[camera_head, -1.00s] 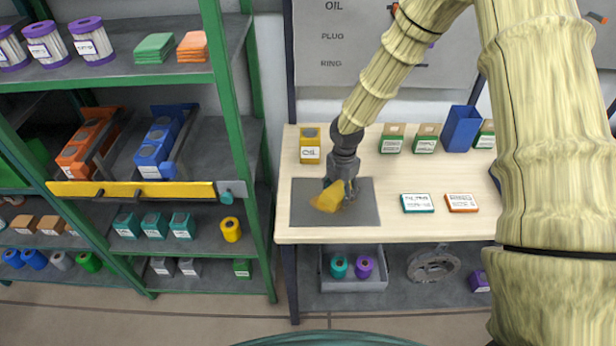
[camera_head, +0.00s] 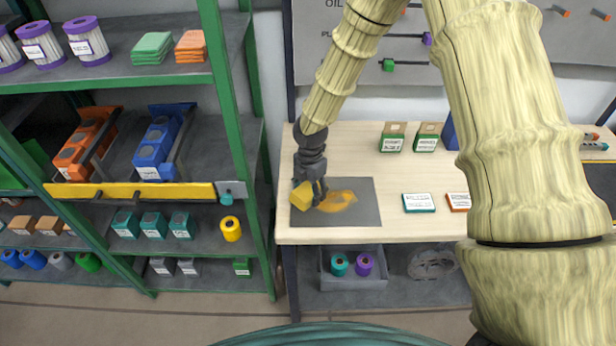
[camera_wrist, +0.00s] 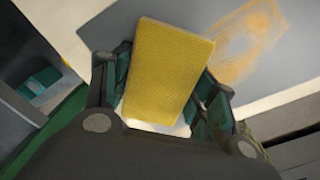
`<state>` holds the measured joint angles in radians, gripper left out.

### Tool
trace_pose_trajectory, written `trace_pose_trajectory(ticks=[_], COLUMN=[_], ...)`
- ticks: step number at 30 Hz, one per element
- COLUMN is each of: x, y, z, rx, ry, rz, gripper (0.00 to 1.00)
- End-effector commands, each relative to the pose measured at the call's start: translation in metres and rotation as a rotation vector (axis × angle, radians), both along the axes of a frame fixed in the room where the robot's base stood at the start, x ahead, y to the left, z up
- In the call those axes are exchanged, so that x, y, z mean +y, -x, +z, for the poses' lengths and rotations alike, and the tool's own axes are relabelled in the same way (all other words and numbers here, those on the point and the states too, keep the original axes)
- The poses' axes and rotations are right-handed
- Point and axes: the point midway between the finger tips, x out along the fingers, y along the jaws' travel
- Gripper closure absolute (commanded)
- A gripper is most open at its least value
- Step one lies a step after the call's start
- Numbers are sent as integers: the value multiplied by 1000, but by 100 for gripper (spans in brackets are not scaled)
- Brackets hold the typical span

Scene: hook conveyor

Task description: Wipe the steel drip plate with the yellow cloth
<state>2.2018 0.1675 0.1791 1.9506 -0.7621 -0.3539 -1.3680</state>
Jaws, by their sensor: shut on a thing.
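The steel drip plate (camera_head: 362,216) is a flat grey rectangle on the left part of the pale workbench. An orange-brown smear (camera_head: 338,201) lies near its middle and also shows at upper right in the wrist view (camera_wrist: 250,40). My gripper (camera_head: 306,190) is over the plate's left side, shut on the yellow cloth (camera_head: 300,197). In the wrist view the cloth (camera_wrist: 168,70) is a folded yellow block between the fingers, left of the smear. I cannot tell whether it touches the plate. The cloth and gripper hide part of the plate's left side.
A teal-edged card (camera_head: 418,203) and an orange-edged card (camera_head: 459,202) lie right of the plate. Green-labelled boxes (camera_head: 393,137) stand at the bench's back. A green-framed shelf (camera_head: 232,110) stands close on the left. A tray with two spools (camera_head: 353,280) sits below.

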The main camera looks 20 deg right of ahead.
Motion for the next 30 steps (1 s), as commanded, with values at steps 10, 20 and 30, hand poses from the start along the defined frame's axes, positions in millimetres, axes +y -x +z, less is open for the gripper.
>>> trace_pose_trajectory(ticks=[10,20,30], x=[-2,-5,-5], y=[1,2,2], z=[36,65,72], rx=[1,2,2], ry=[0,0,1], rz=[-1,-5,-6], gripper=[77,77,77])
